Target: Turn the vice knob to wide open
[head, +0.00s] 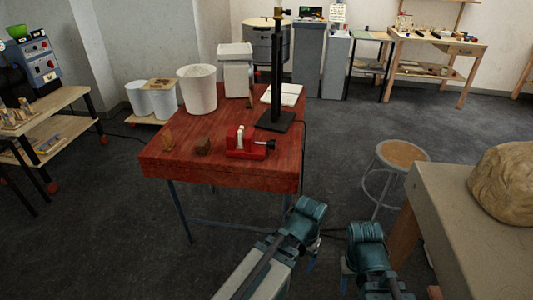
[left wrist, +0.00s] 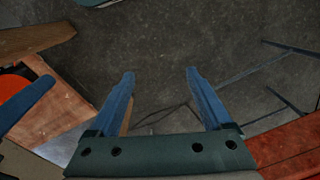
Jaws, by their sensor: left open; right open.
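The red vice (head: 239,149) stands on the front right part of the red wooden table, with pale jaw pieces on top. Its dark knob (head: 271,145) sticks out at the vice's right side, near the table's edge. My left gripper (left wrist: 160,75) is open and empty in the left wrist view, its two blue fingers apart over the dark floor. In the head view my left arm is in front of the table, apart from the vice. My right gripper (head: 346,277) is low at the bottom right, far from the vice; its fingers are partly hidden.
A black lamp stand (head: 277,85) rises just behind the vice. A white bucket (head: 197,88) stands farther back. A stool (head: 402,155) and a grey-topped bench (head: 450,215) are on the right. The table's front edge is clear.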

